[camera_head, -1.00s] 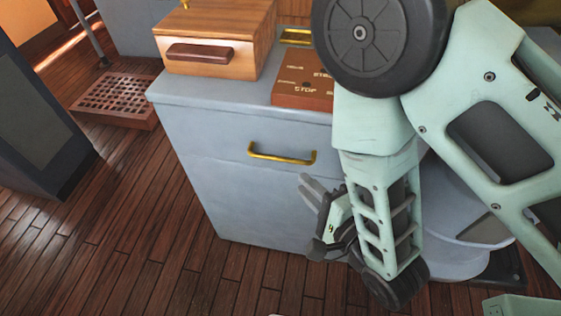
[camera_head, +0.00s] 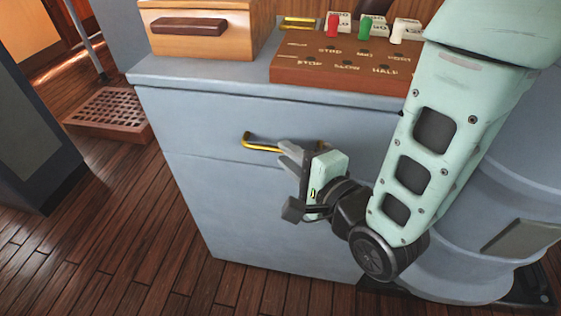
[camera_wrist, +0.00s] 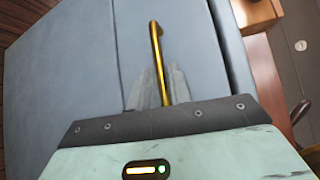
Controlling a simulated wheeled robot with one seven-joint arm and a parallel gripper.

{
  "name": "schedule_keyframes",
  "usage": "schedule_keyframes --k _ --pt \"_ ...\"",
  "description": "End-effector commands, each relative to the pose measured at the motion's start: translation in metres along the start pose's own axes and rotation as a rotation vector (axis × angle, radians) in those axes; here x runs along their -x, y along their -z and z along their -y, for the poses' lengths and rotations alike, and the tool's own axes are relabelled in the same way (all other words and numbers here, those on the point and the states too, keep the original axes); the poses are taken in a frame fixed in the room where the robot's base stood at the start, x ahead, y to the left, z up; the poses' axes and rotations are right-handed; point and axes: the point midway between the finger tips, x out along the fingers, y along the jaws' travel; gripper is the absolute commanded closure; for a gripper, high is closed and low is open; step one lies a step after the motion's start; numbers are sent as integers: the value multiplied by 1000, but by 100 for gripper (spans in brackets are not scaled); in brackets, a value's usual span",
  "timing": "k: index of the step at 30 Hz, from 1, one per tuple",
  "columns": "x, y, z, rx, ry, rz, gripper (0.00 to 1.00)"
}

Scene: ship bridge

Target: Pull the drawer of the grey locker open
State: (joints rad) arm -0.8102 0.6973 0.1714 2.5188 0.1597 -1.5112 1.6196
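The grey locker (camera_head: 190,110) stands ahead, and its top drawer (camera_head: 200,128) looks closed, with its front flush. A brass bar handle (camera_head: 262,147) runs across the drawer front; it also shows in the wrist view (camera_wrist: 156,45). My gripper (camera_head: 281,153) is at the right part of the handle, hiding some of it. In the wrist view, the two grey fingers (camera_wrist: 162,82) lie on either side of the handle and look apart. I cannot tell whether they touch it.
A wooden box (camera_head: 200,45) with a small drawer and a brown control panel (camera_head: 340,75) with coloured levers stand on the locker top. A rounded grey body (camera_head: 480,240) is at the right. A floor grating (camera_head: 108,113) lies at the left. Plank floor (camera_head: 110,220) in front is clear.

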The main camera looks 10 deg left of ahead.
Motion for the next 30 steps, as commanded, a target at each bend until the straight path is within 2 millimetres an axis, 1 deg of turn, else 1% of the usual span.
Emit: schedule_keyframes --k 1,2,4,9,13,19,20,21,22,30 --pt "-3 1 -4 0 4 0 80" --pt "-4 0 -3 -1 5 0 80" --pt "-14 0 1 -1 1 0 80" --pt "-28 0 0 -1 -1 0 80" --pt "-32 0 0 -1 0 0 80" --pt "-32 0 0 -1 -1 0 80" --pt "-32 0 0 -1 -1 0 86" --pt "-32 0 0 -1 -1 0 97" --pt "-32 0 0 -1 -1 0 100" --pt "-34 -2 0 -1 -1 1 100"
